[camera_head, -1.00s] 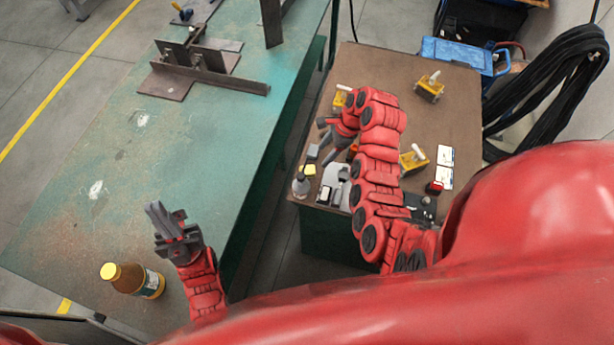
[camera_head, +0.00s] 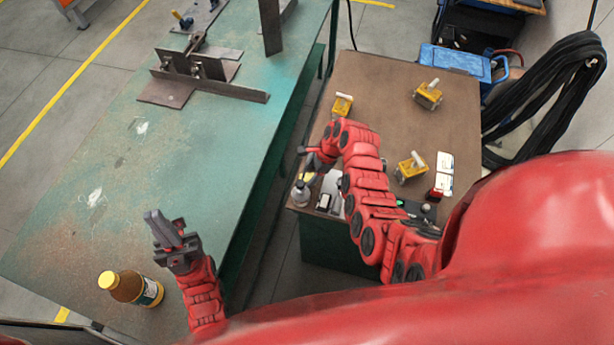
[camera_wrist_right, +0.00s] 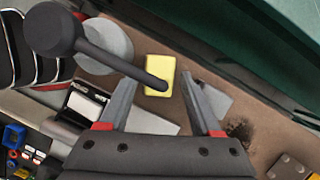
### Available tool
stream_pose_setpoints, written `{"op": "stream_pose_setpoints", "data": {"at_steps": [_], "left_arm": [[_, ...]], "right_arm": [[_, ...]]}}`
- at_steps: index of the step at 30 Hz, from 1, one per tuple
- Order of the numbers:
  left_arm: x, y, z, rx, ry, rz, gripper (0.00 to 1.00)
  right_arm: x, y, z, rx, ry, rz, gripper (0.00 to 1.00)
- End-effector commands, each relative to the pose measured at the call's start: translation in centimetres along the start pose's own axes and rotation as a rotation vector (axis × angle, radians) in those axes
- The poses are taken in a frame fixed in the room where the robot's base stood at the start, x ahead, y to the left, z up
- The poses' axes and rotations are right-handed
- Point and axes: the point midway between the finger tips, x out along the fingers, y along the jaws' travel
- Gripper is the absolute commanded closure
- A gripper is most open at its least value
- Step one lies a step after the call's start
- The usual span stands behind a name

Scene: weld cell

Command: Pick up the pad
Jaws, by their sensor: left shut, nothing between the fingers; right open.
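A small yellow pad (camera_wrist_right: 158,66) lies on the brown table in the right wrist view. It shows between the fingertips of my right gripper (camera_wrist_right: 160,84), which is open and empty. A dark rod with a round end (camera_wrist_right: 55,32) crosses in front of the pad's lower part. I cannot tell how high the fingers are above the pad. In the head view my right gripper (camera_head: 309,158) is over the table's left edge, and I cannot make out the pad clearly there. My left gripper (camera_head: 160,228) is shut and empty above the green table, near the brown bottle.
A brown bottle (camera_head: 130,288) stands on the green table (camera_head: 110,180). A gap separates the tables.

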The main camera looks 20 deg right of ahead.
Motion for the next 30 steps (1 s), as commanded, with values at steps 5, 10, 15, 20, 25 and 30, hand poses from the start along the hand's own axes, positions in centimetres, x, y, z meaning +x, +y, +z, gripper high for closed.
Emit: {"op": "stream_pose_setpoints", "data": {"at_steps": [5,10,15,20,25,30], "left_arm": [[0.23,-0.01,-0.04,0.0,0.0,0.0,1.0],[0.19,-0.01,-0.03,0.0,0.0,0.0,1.0],[0.2,-0.01,-0.03,0.0,0.0,0.0,1.0],[0.2,-0.01,-0.04,0.0,0.0,0.0,1.0],[0.2,-0.01,-0.03,0.0,0.0,0.0,1.0],[0.16,-0.01,-0.03,0.0,0.0,0.0,1.0]], "right_arm": [[0.58,0.11,-0.04,0.001,0.0,0.001,0.35],[0.6,0.08,-0.05,0.001,0.0,0.0,0.35],[0.57,0.06,-0.04,0.001,0.0,0.0,0.6],[0.57,0.06,-0.04,0.001,0.0,0.0,0.89],[0.55,0.05,-0.03,0.001,0.0,0.0,1.0],[0.55,0.05,-0.03,0.001,0.0,0.0,1.0]]}}
